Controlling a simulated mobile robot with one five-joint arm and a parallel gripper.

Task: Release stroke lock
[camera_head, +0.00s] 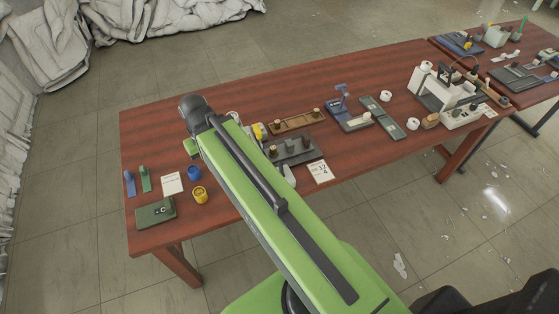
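No part can be clearly made out as the stroke lock. A small blue device (341,108) with an upright post and a pale block on its base stands near the middle of the table. A dark grey fixture (292,150) with several upright pegs lies just right of my green arm. A white sewing-type machine (442,92) stands farther right. My arm crosses the picture from the bottom to its dark joint above the table's left half. My gripper cannot be made out; the arm may hide it.
The reddish wooden table (150,130) also holds a wooden peg rack (295,121), a dark green box (155,213), yellow (200,194) and blue (194,173) cups and paper cards. A second table (530,95) adjoins at right. White duvets (55,45) heap at upper left. Scraps litter the right floor.

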